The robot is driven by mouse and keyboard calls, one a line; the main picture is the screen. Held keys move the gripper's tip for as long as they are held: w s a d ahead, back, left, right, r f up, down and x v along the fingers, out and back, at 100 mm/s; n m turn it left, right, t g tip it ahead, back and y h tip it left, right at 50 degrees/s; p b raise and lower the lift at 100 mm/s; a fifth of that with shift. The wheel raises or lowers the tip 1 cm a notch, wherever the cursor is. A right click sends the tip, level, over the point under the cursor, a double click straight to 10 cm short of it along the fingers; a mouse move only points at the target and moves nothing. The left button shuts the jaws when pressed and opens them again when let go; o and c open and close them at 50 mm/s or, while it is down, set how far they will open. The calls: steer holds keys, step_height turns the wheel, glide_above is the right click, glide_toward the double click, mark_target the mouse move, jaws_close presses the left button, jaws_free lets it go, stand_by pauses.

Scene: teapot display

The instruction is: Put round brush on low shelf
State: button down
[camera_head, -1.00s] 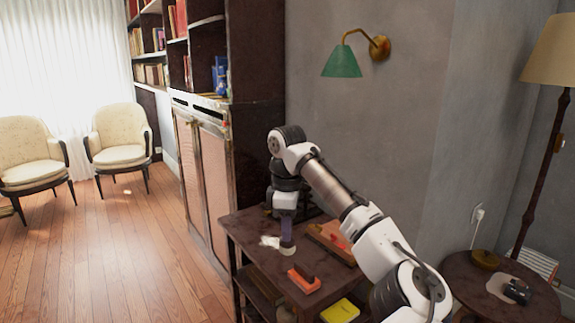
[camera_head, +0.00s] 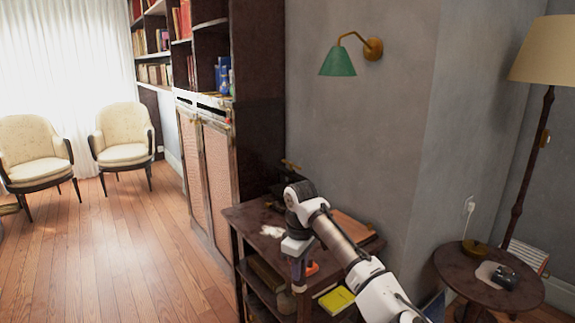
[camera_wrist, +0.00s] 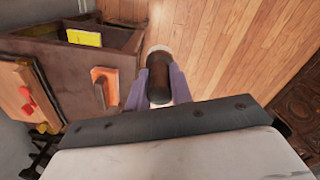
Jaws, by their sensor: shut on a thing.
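My gripper (camera_head: 298,272) is shut on the round brush and holds it upright, just off the front edge of the dark wooden stand. In the wrist view the round brush (camera_wrist: 159,76) is a dark cylinder with a pale far end, between the two purple fingers. In the head view its pale lower end (camera_head: 299,288) shows below the fingers. The open low shelf (camera_head: 262,293) lies under the stand's top, left of the gripper. Part of its inside is hidden by the stand and the arm.
The stand's top (camera_head: 248,215) carries a white patch and an orange block, which also shows in the wrist view (camera_wrist: 104,86). A yellow book (camera_head: 337,299) lies lower right. A round side table (camera_head: 455,265) stands at right. The wood floor (camera_head: 140,260) is clear.

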steer(key=s+a+f+m, duration=0.1)
steer(key=s+f+m, duration=0.25)
steer(key=f, duration=0.75)
steer(key=s+a+f+m, duration=0.1)
steer(key=s+f+m, duration=0.25)
steer(key=f, duration=0.85)
steer(key=s+a+f+m, duration=0.15)
steer(key=f+m, duration=0.35)
steer(key=f, duration=0.6)
steer(key=s+f, duration=0.3)
steer(key=s, duration=0.7)
steer(key=shift+d+f, duration=0.15)
steer(key=shift+f, duration=0.15)
